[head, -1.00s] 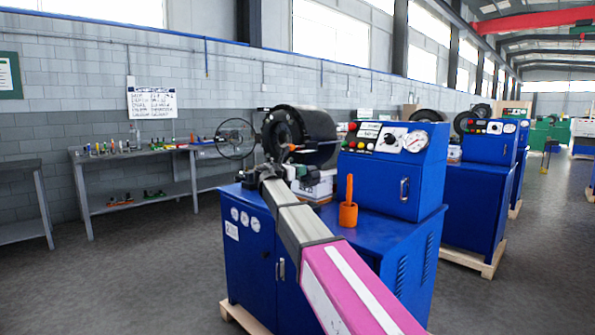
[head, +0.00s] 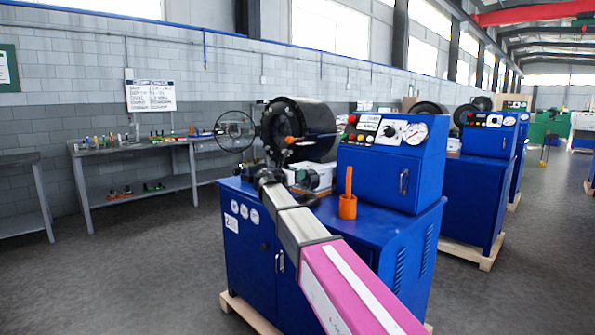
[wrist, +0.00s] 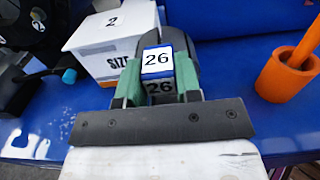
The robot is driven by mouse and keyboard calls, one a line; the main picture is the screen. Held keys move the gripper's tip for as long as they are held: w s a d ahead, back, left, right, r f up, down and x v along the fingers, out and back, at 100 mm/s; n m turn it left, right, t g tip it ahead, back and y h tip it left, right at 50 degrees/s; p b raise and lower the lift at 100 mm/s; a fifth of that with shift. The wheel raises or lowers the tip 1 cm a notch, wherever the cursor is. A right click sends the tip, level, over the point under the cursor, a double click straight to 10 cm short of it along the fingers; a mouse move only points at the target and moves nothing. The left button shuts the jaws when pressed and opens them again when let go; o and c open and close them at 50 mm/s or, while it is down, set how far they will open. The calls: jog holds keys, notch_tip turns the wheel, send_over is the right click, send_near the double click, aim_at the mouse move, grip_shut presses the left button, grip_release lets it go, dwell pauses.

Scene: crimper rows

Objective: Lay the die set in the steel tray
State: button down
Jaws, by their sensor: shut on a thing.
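The die set (wrist: 160,52) is a dark, rounded block with a blue-edged white label reading 26. My gripper (wrist: 159,84) is shut on it in the wrist view, with a green finger on each side. A second 26 shows lower, between the fingers. In the head view my gripper (head: 301,179) is over the blue machine's top, in front of the crimping head; the die set is too small to make out there. I cannot pick out a steel tray in either view.
A white box (wrist: 112,40) marked 2 and SIZE stands left of the die set. An orange cup (head: 347,207) with an orange stick stands to the right. The crimping head (head: 300,130) and control cabinet (head: 388,165) rise behind. A workbench (head: 135,146) with small items is by the wall.

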jog(key=shift+f, duration=0.4)
jog(key=shift+f, duration=2)
dwell(1.8)
jog(key=c, duration=0.9)
grip_release()
jog(key=shift+o, duration=0.9)
jog(key=shift+f, duration=0.15)
jog(key=v, duration=1)
jog(key=shift+s+a, duration=0.25)
jog(key=shift+s, duration=0.05)
